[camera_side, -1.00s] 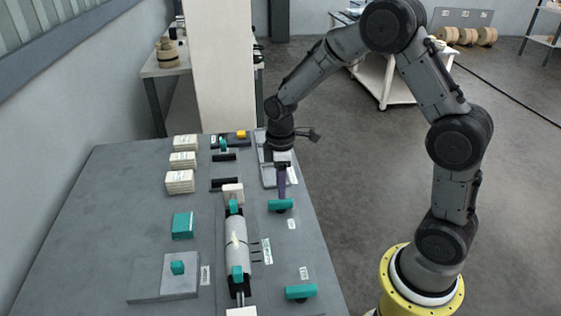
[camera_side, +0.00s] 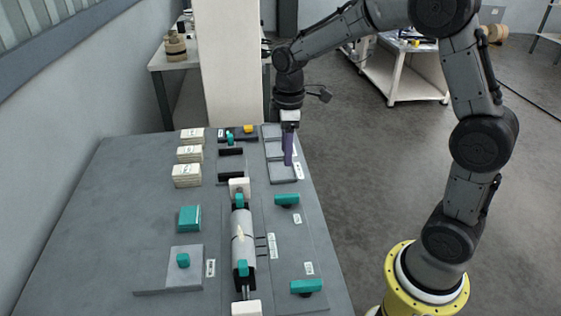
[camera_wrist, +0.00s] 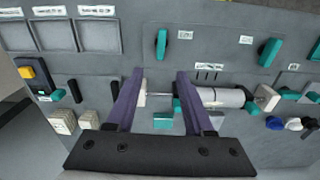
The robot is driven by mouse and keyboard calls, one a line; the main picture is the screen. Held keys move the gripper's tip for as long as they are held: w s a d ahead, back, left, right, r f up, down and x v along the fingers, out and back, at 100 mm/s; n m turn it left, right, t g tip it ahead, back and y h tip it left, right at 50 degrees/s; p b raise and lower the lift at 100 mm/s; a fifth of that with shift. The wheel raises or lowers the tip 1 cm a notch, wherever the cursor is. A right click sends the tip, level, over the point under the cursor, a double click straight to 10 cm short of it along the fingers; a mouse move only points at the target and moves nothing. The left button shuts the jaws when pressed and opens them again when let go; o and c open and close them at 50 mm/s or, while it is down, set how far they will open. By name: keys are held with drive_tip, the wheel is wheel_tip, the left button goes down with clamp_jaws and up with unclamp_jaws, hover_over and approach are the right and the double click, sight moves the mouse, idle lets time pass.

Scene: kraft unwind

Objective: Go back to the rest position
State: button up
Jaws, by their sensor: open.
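My gripper (camera_side: 288,163) hangs in the air with its purple fingers pointing down. In the side view it overlaps the shallow grey trays near the table's right edge. In the wrist view the two fingers of my gripper (camera_wrist: 157,78) stand apart with nothing between them. A teal handle (camera_side: 287,200) lies just in front of the fingertips in the side view, apart from them. The white roll (camera_side: 241,250) lies on its shaft between black supports with teal tops, and also shows in the wrist view (camera_wrist: 222,97).
A second teal handle (camera_side: 306,287) is at the front right. Stacked pale blocks (camera_side: 187,175), a teal block (camera_side: 189,218) and a plate with a teal knob (camera_side: 183,261) are to the left. A tall pale panel (camera_side: 230,70) stands behind the table (camera_side: 110,220).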

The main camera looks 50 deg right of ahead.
drive_tip(key=s+a+r+m+t, duration=0.1)
drive_tip(key=s+a+r+t, duration=0.25)
drive_tip(key=s+r, duration=0.75)
drive_tip(key=s+f+m+t, duration=0.2)
drive_tip(key=s+m, duration=0.5)
drive_tip(key=s, duration=0.4)
drive_tip(key=shift+s, duration=0.15)
drive_tip(key=shift+o, duration=0.2)
drive_tip(key=shift+a+f, duration=0.1)
